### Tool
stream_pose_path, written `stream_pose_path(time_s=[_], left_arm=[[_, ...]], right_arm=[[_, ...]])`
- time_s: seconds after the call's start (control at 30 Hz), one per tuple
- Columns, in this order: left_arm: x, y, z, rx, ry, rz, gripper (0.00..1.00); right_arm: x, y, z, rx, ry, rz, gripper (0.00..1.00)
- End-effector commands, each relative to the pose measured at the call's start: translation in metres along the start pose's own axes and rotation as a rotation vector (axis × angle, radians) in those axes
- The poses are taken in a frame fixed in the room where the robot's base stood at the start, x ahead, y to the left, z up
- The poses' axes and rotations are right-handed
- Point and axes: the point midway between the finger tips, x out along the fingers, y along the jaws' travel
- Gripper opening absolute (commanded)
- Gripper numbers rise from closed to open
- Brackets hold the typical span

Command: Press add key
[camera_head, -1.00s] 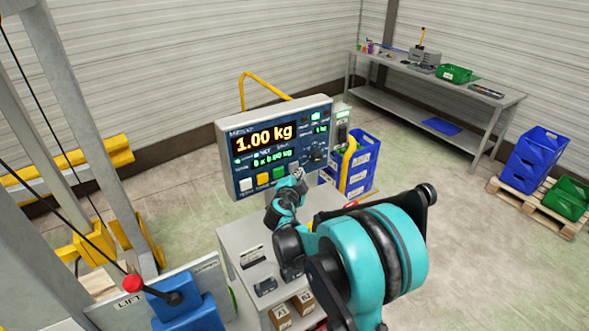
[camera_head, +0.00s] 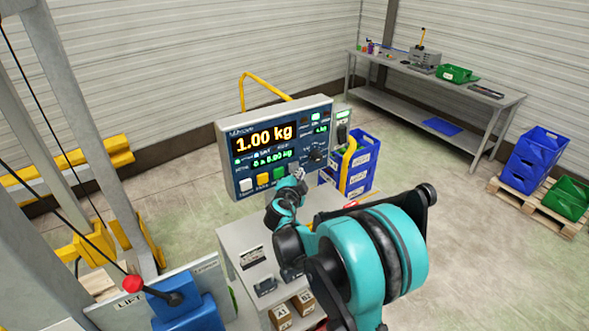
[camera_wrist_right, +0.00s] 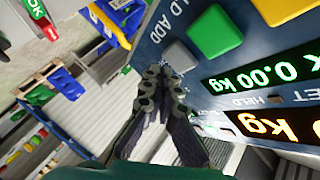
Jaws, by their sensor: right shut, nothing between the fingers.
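The scale panel (camera_head: 238,152) is a dark blue box with a lit readout of 1.00 kg and a lower green line. White, orange, green and grey keys run along its bottom edge. The grey key (camera_wrist_right: 179,58), beside the word ADD, is the last in the row; it also shows in the head view (camera_head: 294,167). My right gripper (camera_wrist_right: 156,75) is shut and empty. Its tips are close to the grey key, just beside it in the wrist view; I cannot tell whether they touch the panel. In the head view the right gripper (camera_head: 299,174) is small at the panel's lower right corner. My left gripper is out of view.
The green key (camera_wrist_right: 214,34) sits beside the grey one. A grey cabinet (camera_head: 238,240) stands below the panel. Blue crates (camera_head: 362,165) stand right of the panel, and a yellow curved rail (camera_head: 348,165) is close by. A workbench (camera_head: 440,85) stands far right.

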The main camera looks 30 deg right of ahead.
Motion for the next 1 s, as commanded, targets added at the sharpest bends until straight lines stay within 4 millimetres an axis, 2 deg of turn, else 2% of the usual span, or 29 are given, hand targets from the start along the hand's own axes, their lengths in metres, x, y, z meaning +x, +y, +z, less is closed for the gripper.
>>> stream_pose_path(time_s=[1.0], left_arm=[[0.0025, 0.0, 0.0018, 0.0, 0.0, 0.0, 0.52]], right_arm=[[0.0073, -0.0055, 0.0053, 0.0, 0.0, 0.0, 0.0]])
